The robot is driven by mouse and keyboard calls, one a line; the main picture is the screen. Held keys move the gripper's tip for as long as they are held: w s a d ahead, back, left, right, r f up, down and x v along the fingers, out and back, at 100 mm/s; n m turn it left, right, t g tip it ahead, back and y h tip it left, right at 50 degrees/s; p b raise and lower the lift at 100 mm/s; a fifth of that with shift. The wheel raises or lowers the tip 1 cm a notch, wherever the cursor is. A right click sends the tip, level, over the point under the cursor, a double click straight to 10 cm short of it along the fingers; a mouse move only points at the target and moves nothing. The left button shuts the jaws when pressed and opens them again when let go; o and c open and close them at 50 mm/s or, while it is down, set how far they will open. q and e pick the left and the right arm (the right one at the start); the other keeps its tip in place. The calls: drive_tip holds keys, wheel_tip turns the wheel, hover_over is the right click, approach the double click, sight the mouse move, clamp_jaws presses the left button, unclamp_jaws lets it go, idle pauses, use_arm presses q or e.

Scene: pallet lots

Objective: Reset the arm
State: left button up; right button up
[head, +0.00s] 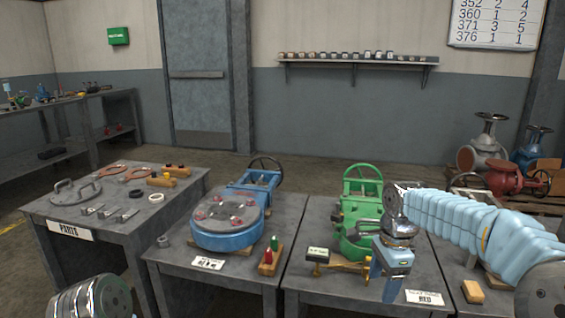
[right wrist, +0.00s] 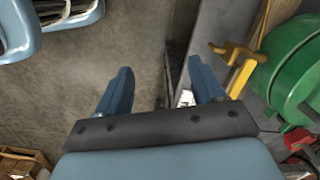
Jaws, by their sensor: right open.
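My right arm (head: 485,222), light blue and segmented, reaches in from the right. Its gripper (head: 390,292) points down at the front of the table with the green valve. In the right wrist view the gripper (right wrist: 162,88) shows two blue fingers spread apart, with nothing between them. The grey floor shows beyond the fingers, and a table edge is behind the right finger. The green valve (head: 362,195) stands just behind and left of the gripper. It also shows at the right of the right wrist view (right wrist: 300,75). My left gripper is not visible.
A yellow bracket (head: 345,263) stands left of the gripper, and a yellow block (head: 473,291) lies to the right. A blue round housing (head: 228,233) sits on the middle table. Loose parts lie on the parts table (head: 115,228). Red and grey valves (head: 490,178) stand at the back right.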

drive_tip(key=s+a+f+n+y, duration=0.1)
drive_tip(key=a+f+n, duration=0.15)
drive_tip(key=f, duration=0.55)
drive_tip(key=s+a+f+n, duration=0.2)
drive_tip(key=f+n, duration=0.1)
drive_tip(key=f, duration=0.5)
drive_tip(key=s+a+f+n+y, duration=0.1)
drive_tip(key=a+f+n, duration=0.15)
drive_tip(key=f, duration=0.65)
drive_tip(key=s+a+f+n, duration=0.2)
drive_tip(key=s+f+n, duration=0.1)
drive_tip(key=s+f, duration=0.4)
drive_tip(key=s+a+f+n+y, duration=0.1)
drive_tip(key=s+f+n, duration=0.3)
drive_tip(key=s, duration=0.7)
wheel_tip(320, 180, down, 3)
drive_tip(key=shift+s+a+r+y, duration=0.15)
drive_tip(key=shift+a+y, duration=0.15)
drive_tip(key=shift+a, duration=0.55)
